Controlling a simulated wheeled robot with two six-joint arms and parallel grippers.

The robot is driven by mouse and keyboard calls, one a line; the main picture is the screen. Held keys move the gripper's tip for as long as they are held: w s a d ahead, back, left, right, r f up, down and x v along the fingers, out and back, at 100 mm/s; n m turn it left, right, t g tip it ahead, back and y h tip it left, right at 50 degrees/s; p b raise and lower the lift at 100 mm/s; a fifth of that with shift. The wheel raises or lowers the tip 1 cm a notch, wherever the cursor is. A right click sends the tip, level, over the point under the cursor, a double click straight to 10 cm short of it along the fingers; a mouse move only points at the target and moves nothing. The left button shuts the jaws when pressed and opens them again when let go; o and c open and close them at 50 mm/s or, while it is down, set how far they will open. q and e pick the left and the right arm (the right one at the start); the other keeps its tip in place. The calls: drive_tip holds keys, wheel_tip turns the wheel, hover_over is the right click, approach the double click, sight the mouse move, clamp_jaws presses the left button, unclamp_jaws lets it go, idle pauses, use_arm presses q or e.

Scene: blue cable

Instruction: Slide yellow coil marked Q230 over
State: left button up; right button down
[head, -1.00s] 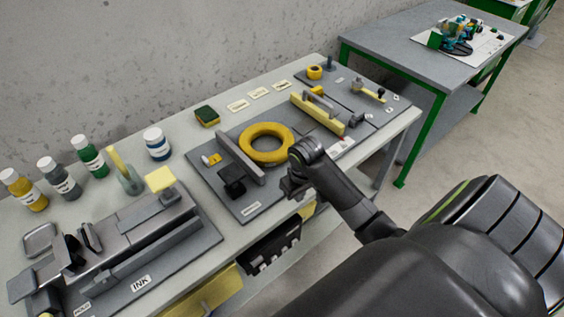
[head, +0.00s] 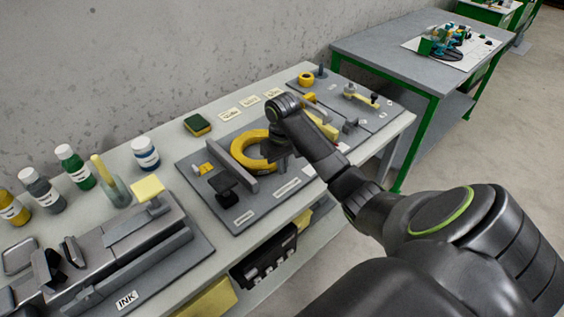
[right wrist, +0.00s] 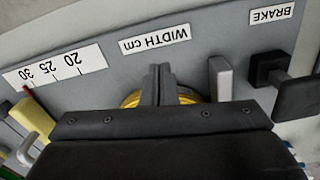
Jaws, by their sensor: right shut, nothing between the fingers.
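The large yellow coil (head: 240,143) lies flat on a grey board, just right of an upright grey plate (head: 232,168). I cannot read any marking on it. My right gripper (head: 274,149) is over the right part of the coil and hides some of it. In the right wrist view the shut, empty fingers (right wrist: 158,85) point over the board, with yellow parts of the coil (right wrist: 188,98) showing on both sides of them. Whether they touch it I cannot tell. My left gripper is not in view.
A smaller yellow ring (head: 306,79) and a yellow-and-grey block (head: 322,125) are farther right. A black block (head: 223,184) stands left of the plate. Small cards (head: 250,101) and a sponge (head: 197,125) lie behind. Bottles and an ink device (head: 140,235) fill the left.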

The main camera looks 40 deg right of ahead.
sight(275, 176)
wheel_tip(275, 176, down, 4)
drive_tip(key=shift+f, duration=0.1)
drive_tip(key=shift+w+f, duration=0.15)
drive_tip(key=shift+w, duration=0.45)
drive_tip(key=shift+w+f, duration=0.15)
drive_tip(key=shift+w, duration=0.45)
drive_tip(key=shift+w+d, duration=0.15)
drive_tip(key=shift+w, duration=0.6)
drive_tip(key=shift+p, duration=0.3)
